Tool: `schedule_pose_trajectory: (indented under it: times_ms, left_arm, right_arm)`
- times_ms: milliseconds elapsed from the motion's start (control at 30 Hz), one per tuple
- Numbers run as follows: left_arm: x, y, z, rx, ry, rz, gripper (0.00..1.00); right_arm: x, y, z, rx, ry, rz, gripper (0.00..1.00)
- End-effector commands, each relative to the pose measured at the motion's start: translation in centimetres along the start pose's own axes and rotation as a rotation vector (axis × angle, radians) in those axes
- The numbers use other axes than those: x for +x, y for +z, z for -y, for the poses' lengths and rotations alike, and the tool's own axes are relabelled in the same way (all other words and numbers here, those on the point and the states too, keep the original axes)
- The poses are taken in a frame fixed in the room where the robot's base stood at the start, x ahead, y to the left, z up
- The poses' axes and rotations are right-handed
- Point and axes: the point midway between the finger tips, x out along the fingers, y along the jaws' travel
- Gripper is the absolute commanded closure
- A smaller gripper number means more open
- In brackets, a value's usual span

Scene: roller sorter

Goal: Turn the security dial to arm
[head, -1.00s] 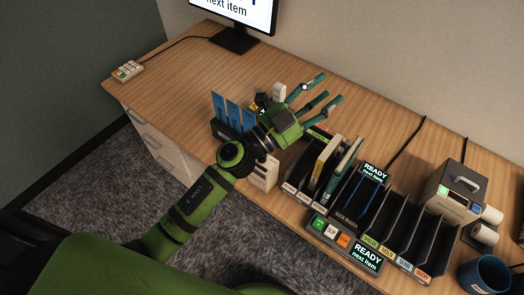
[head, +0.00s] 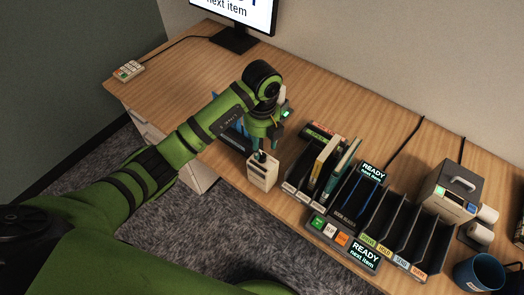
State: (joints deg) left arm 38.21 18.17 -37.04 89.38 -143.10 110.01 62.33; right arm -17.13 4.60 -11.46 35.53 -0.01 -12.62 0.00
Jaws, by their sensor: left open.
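A small cream box (head: 262,174) stands at the desk's front edge, in the middle of the head view. A small dark knob (head: 260,156) shows on its top; it looks like the security dial, but any marks on it are too small to read. My left gripper (head: 262,148) points down right above this knob, its fingers open and close around it. I cannot tell whether they touch it. The arm and gripper partly hide the knob and the things behind. My right gripper is not in view.
A rack of books (head: 322,165) stands just right of the box. Beyond it are a sorter with dark slots (head: 395,230), a grey device (head: 452,190) and a blue mug (head: 482,274). A monitor (head: 235,40) and a keypad (head: 128,70) are at the back left. The desk's left part is clear.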

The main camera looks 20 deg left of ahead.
Motion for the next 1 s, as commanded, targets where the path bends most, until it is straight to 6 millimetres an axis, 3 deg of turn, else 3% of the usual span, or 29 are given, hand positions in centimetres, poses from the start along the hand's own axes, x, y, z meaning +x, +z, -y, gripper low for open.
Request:
schedule_pose_trajectory:
  times_ms: [300,667,800,1000]
  left_arm:
    - [4.3,-0.1,0.1,0.001,-0.003,-0.004,0.51]
    - [5.1,-0.1,0.1,0.004,-0.005,-0.001,0.51]
    - [5.1,-0.1,0.1,0.004,-0.005,-0.001,1.00]
    - [5.1,-0.1,0.1,0.004,-0.005,-0.001,1.00]
  right_arm:
    - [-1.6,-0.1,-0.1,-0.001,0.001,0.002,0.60]
    - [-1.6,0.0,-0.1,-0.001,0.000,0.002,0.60]
    - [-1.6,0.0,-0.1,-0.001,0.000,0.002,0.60]
    - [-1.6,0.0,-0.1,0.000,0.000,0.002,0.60]
